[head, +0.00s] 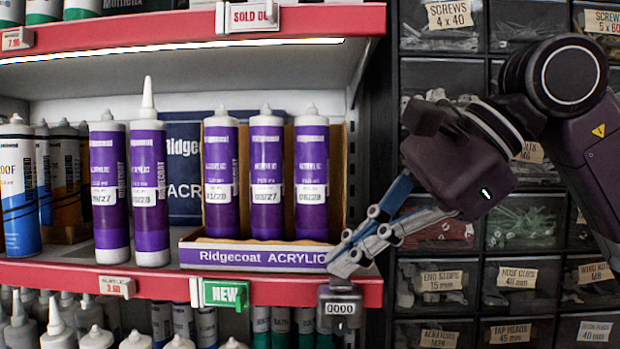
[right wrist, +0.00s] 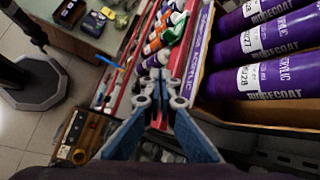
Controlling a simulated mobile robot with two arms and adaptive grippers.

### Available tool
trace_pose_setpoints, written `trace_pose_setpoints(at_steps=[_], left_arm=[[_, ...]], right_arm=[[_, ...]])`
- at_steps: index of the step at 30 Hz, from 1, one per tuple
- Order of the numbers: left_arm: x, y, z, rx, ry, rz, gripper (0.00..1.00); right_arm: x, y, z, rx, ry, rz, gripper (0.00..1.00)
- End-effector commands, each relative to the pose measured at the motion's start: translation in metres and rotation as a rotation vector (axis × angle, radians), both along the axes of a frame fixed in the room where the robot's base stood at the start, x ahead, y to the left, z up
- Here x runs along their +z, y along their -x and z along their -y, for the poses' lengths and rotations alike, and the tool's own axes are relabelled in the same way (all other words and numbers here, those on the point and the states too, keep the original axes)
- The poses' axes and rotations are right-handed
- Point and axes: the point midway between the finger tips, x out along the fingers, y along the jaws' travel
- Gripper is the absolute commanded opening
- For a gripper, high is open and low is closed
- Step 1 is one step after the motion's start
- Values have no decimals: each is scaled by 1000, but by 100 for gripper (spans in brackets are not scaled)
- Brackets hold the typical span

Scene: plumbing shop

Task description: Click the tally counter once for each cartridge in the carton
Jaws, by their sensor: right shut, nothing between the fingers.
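An open carton (head: 215,256) labelled Ridgecoat ACRYLIC stands on the red-edged shelf. Three upright purple cartridges show in it: left (head: 221,175), middle (head: 266,175) and right (head: 311,175). The right wrist view shows purple cartridges (right wrist: 262,80) beside the carton's front label (right wrist: 197,50). The dark tally counter (head: 340,309) hangs at the shelf's front edge, right of the carton, and reads 0000. My right gripper (head: 342,266) is shut and empty, its fingertips just above the counter; contact cannot be told. Its fingers also show in the right wrist view (right wrist: 161,84). My left gripper is out of view.
Two purple cartridges (head: 109,190) (head: 149,185) stand outside the carton, to its left. A dark blue box (head: 184,170) is behind. A green NEW tag (head: 226,294) hangs on the shelf edge. Small-parts drawers (head: 524,222) fill the right side. More cartridges stand on the lower shelf.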

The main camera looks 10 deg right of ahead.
Motion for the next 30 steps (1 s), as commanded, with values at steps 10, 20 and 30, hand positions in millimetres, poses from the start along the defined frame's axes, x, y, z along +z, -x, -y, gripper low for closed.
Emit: trace_pose_setpoints(at_steps=[10, 20, 30], left_arm=[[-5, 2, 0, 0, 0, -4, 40], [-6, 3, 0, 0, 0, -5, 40], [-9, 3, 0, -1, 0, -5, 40]], right_arm=[[-8, 0, 0, -1, 0, -1, 0], [-9, 0, 0, 0, 0, 0, 0], [-13, 0, 0, -1, 0, -1, 0]])
